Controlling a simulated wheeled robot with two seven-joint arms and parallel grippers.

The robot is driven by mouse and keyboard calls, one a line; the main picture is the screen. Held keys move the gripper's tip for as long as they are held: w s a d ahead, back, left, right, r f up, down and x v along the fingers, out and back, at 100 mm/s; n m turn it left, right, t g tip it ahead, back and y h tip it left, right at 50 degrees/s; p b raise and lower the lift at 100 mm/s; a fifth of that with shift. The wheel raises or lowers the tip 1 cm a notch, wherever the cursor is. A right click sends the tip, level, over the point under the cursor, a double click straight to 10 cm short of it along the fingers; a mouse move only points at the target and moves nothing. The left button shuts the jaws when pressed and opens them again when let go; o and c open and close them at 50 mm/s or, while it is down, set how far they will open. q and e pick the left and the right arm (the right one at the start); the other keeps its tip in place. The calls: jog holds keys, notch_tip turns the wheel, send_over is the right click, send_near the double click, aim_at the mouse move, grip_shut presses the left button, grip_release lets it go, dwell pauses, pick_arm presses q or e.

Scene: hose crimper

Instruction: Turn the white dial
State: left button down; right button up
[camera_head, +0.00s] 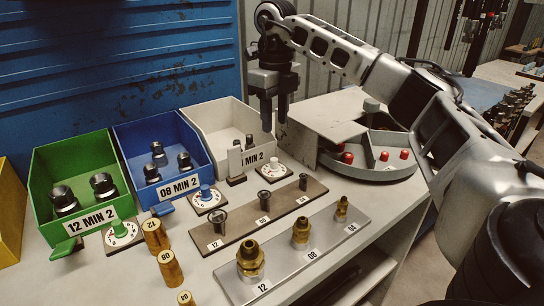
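The white dial (273,169) is a small square plate with a round marked face and a pale knob. It sits on the bench in front of the white bin (213,123), right of the bin's "MIN 2" label. My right gripper (274,116) points down above the right side of the white bin, behind and above the dial. Its two dark fingers are apart with nothing between them, and it does not touch the dial. My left gripper is not in view.
A green dial (122,234) and a blue dial (207,198) sit before the green bin (75,160) and blue bin (155,140). A dark strip (240,220) and a metal plate (325,248) with fittings lie in front. A round machine (375,160) stands right.

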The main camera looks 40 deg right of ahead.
aim_at(274, 159)
notch_tip(274, 159, down, 10)
jog(key=shift+w+f, duration=0.1)
jog(key=shift+f, duration=0.15)
grip_shut()
